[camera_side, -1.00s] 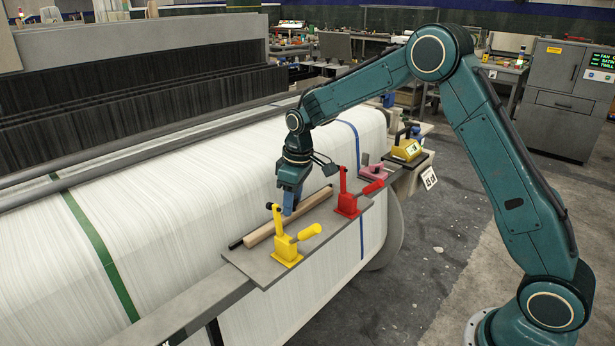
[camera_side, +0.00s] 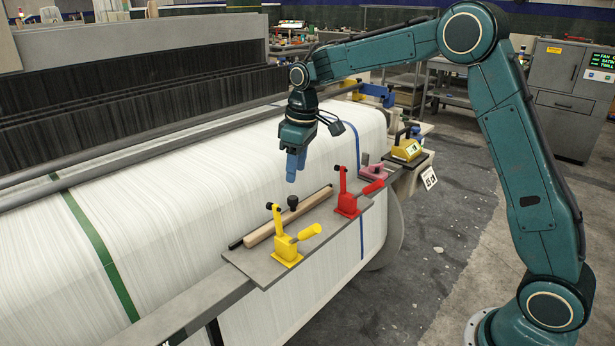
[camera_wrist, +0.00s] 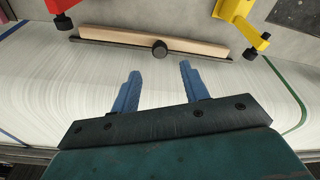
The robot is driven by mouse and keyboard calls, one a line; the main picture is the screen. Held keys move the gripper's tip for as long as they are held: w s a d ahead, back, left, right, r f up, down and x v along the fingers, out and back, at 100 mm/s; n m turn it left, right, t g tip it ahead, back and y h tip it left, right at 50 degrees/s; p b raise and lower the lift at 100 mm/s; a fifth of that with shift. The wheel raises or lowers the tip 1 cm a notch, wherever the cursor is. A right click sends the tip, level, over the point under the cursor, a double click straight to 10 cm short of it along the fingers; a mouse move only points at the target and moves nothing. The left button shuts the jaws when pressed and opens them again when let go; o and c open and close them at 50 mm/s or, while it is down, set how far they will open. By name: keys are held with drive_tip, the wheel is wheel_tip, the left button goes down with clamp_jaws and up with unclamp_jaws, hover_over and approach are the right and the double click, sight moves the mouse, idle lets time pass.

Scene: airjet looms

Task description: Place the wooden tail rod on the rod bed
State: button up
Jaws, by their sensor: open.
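The pale wooden tail rod (camera_side: 288,219) lies lengthwise on the grey plate beside the white warp beam. It also shows across the top of the wrist view (camera_wrist: 125,36). A thin dark bar (camera_wrist: 205,52) with a round black knob (camera_wrist: 160,48) runs along the rod's beam side; I cannot tell whether this is part of the rod bed. My gripper (camera_side: 291,176) hangs above the rod, clear of it, with blue fingers pointing down. In the wrist view my gripper (camera_wrist: 160,70) is open and empty, with the knob seen beyond the gap between its fingers.
A yellow toggle clamp (camera_side: 284,245) and a red toggle clamp (camera_side: 346,197) stand on the grey plate (camera_side: 258,267) near the rod, both with raised arms. A pink clamp (camera_side: 372,172) and a yellow device (camera_side: 407,149) sit farther along. Above the rod is free room.

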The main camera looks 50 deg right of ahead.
drive_tip(key=r, duration=0.3)
drive_tip(key=shift+s+d, duration=0.1)
drive_tip(key=shift+s, duration=0.1)
idle(0.4)
drive_tip(key=s+a+r+m+t, duration=0.1)
drive_tip(key=s+r, duration=0.3)
drive_tip(key=s, duration=0.4)
drive_tip(key=s+a+r+m+t, duration=0.1)
drive_tip(key=s+r, duration=0.3)
drive_tip(key=s, duration=0.4)
drive_tip(key=s+f+m+t, duration=0.1)
drive_tip(key=s+f, duration=0.1)
drive_tip(key=s, duration=0.6)
drive_tip(key=s+f+m+t, duration=0.1)
drive_tip(key=s, duration=0.8)
drive_tip(key=shift+s+a+f+h, duration=0.3)
drive_tip(key=shift+f, duration=0.05)
